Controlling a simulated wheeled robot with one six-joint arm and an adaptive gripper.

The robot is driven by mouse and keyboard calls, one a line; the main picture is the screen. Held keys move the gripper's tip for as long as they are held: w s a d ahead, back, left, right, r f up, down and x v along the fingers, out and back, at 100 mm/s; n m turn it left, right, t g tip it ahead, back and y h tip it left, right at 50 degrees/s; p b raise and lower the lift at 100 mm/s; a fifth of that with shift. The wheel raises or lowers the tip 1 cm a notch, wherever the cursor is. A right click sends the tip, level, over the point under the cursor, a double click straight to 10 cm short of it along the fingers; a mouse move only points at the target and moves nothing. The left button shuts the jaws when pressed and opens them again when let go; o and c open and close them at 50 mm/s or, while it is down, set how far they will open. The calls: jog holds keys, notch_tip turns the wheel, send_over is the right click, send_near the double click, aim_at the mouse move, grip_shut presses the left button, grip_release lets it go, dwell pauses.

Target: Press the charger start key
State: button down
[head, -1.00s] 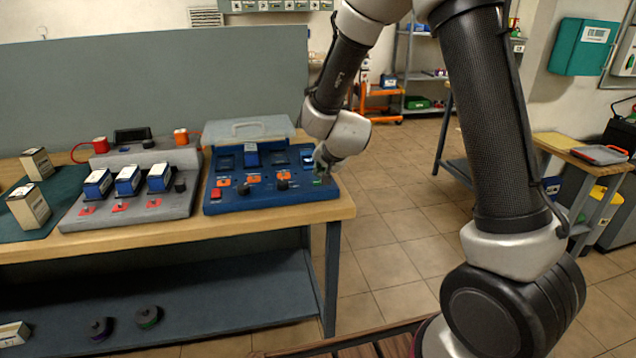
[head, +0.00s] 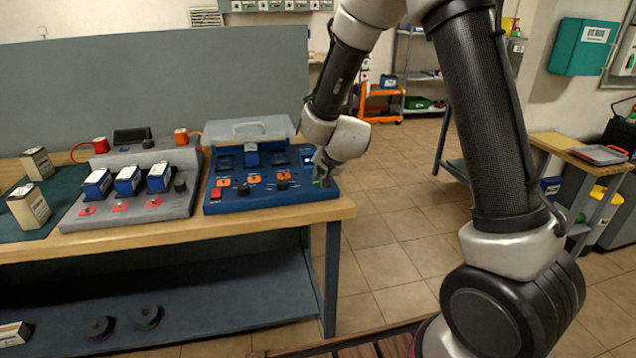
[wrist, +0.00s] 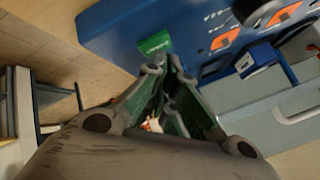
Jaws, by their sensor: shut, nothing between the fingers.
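The blue charger (head: 262,200) sits on the wooden bench, with a row of orange-marked knobs and a red key at its front left. A green key, the likely start key (wrist: 155,42), is on its near right corner, with a label too small to read. In the head view my gripper (head: 322,178) is low over that corner and hides most of the key. In the wrist view my gripper (wrist: 164,68) is shut and empty, its fingertips right beside the green key. I cannot tell whether they touch it.
A grey battery dock (head: 130,205) with several blue-and-white packs stands left of the charger. A clear lid (head: 248,130) stands raised behind the charger. The bench's right edge (head: 345,208) is close to my gripper, with open tiled floor beyond.

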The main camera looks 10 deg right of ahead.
jog(key=shift+f, duration=0.3)
dwell(0.5)
jog(key=shift+r, duration=0.75)
jog(key=shift+s+r, duration=0.1)
jog(key=shift+r, duration=0.15)
jog(key=s+d+r+n+g, duration=0.1)
jog(key=s+d+r+n, duration=0.15)
jog(key=s+r, duration=0.4)
jog(key=s+d+r+n+g+y, duration=0.15)
jog(key=s+d+r, duration=0.25)
jog(key=s, duration=0.5)
jog(key=s+d+r+n+g, duration=0.1)
jog(key=s+d+r+n, duration=0.3)
jog(key=s, duration=0.3)
jog(key=s+d+r+h, duration=0.1)
jog(key=s+d, duration=0.1)
jog(key=s, duration=0.4)
jog(key=s+d+r+g+h, duration=0.1)
jog(key=s+d, duration=0.2)
jog(key=s, duration=0.4)
jog(key=shift+s+d+r, duration=0.15)
jog(key=shift+s+d, duration=0.05)
jog(key=shift+d, duration=0.1)
